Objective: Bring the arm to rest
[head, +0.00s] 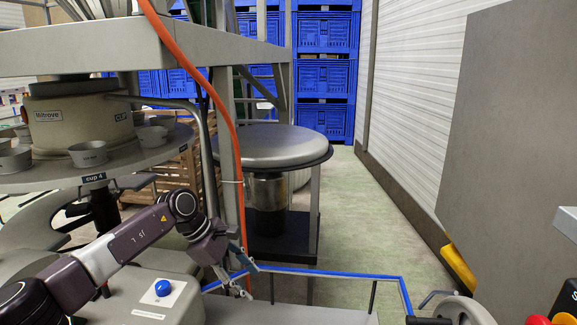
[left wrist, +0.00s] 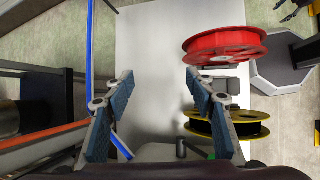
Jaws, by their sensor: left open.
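My left arm comes in from the left in the head view, low over a grey machine housing. My left gripper (head: 238,275) hangs at its end near the blue-topped rail, with fingers pointing down. In the left wrist view the two blue-padded fingers of the left gripper (left wrist: 158,78) stand wide apart, with nothing between them. A pale metal surface lies below them.
A blue button (head: 162,288) sits on the housing near my left forearm. The blue rail (head: 340,273) and orange hose (head: 233,150) are close to the gripper. A red spool (left wrist: 225,45) and yellow-black spool (left wrist: 240,125) lie right. Green floor (head: 385,235) is clear beyond.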

